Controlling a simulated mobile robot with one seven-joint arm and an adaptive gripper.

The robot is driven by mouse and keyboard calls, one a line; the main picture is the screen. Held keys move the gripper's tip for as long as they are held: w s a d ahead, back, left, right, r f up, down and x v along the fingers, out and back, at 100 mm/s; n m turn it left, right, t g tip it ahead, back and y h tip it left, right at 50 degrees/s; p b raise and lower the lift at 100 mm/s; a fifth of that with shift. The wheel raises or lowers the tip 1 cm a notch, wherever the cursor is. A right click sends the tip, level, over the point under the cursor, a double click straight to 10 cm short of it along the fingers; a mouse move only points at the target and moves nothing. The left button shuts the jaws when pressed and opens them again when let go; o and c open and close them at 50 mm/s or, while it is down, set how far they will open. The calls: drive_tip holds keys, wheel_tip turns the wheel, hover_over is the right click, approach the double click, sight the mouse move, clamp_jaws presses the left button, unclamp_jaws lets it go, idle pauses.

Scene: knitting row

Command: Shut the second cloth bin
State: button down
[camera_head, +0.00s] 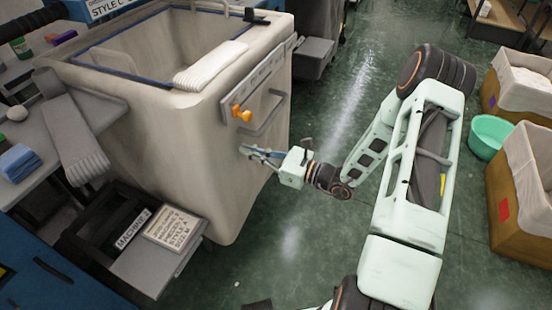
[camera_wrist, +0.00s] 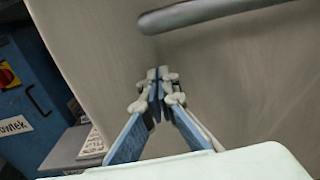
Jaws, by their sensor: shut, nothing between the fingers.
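A large off-white bin-like machine body (camera_head: 200,140) stands left of my arm, its top open with a blue inner edge. A white ribbed cloth (camera_head: 210,65) lies over its rim. Its right face carries a grey bar handle (camera_head: 266,113) and an orange knob (camera_head: 240,113). I cannot tell which part counts as the second cloth bin. My gripper (camera_head: 246,151) is shut and empty, beside this face and below the bar. In the wrist view the closed fingertips (camera_wrist: 157,76) are near the pale face (camera_wrist: 240,90), under the bar (camera_wrist: 215,12); contact cannot be told.
Tan boxes with white liners (camera_head: 525,85) and a green basin (camera_head: 488,135) stand at the right. A dark frame with a paper sign (camera_head: 172,228) is at lower left. A grey side table (camera_head: 70,130) is at left. Green floor (camera_head: 320,130) is clear between.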

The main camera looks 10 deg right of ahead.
drive_tip(key=x, duration=1.2)
drive_tip(key=shift+w+a, duration=0.35)
drive_tip(key=shift+a, duration=0.1)
drive_tip(key=shift+w+r, duration=0.1)
drive_tip(key=shift+r, duration=0.05)
